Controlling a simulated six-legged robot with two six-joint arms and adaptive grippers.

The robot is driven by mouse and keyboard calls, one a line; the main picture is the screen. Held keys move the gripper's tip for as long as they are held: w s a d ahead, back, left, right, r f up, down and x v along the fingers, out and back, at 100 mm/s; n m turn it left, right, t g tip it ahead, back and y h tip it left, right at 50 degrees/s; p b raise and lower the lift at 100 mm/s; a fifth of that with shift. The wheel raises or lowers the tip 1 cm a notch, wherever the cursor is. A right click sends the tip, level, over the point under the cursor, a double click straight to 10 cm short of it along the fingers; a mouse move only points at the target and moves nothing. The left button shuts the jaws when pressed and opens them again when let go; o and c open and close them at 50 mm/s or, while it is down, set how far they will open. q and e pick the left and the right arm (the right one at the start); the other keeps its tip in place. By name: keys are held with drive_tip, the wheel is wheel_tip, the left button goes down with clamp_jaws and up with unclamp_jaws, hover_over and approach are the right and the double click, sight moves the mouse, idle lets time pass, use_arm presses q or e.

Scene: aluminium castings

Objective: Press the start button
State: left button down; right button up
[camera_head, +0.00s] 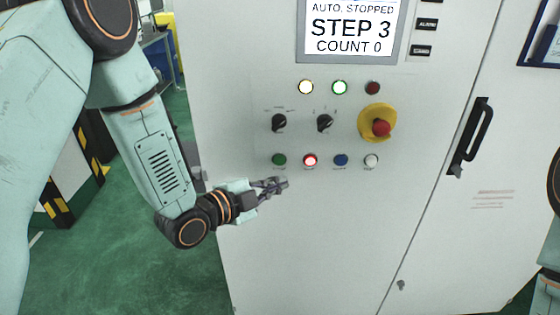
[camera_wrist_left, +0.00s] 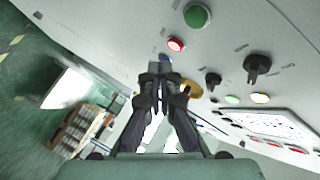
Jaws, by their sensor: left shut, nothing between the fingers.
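A green push button (camera_head: 279,160) sits at the left end of the bottom row on the white cabinet's panel. It also shows in the left wrist view (camera_wrist_left: 197,16), near the top. Its label is too small to read. My left gripper (camera_head: 279,184) is shut and empty, with its fingertips just below the button row in the head view. In the left wrist view the closed fingers (camera_wrist_left: 163,76) show below and left of the green button. I see no contact with the button. My right gripper is not in view.
A lit red button (camera_head: 310,160), a blue button (camera_head: 341,160) and a white button (camera_head: 371,161) share the row. Above are two black knobs (camera_head: 279,122), a red emergency stop (camera_head: 381,128) and lamps (camera_head: 339,87). The screen (camera_head: 351,28) reads "AUTO. STOPPED". A door handle (camera_head: 472,136) protrudes right.

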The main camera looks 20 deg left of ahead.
sight(279, 160)
use_arm(q)
drive_tip(key=w, duration=0.2)
drive_tip(key=w+a, duration=0.1)
drive_tip(key=w, duration=0.2)
drive_tip(key=shift+a+b, duration=0.15)
drive_tip(key=shift+b, duration=0.15)
idle(0.6)
drive_tip(key=shift+s+a, duration=0.1)
drive_tip(key=shift+a, duration=0.2)
drive_tip(key=shift+w+d, duration=0.2)
drive_tip(key=shift+w, duration=0.05)
drive_tip(key=shift+w+a, duration=0.2)
drive_tip(key=shift+d, duration=0.15)
idle(0.4)
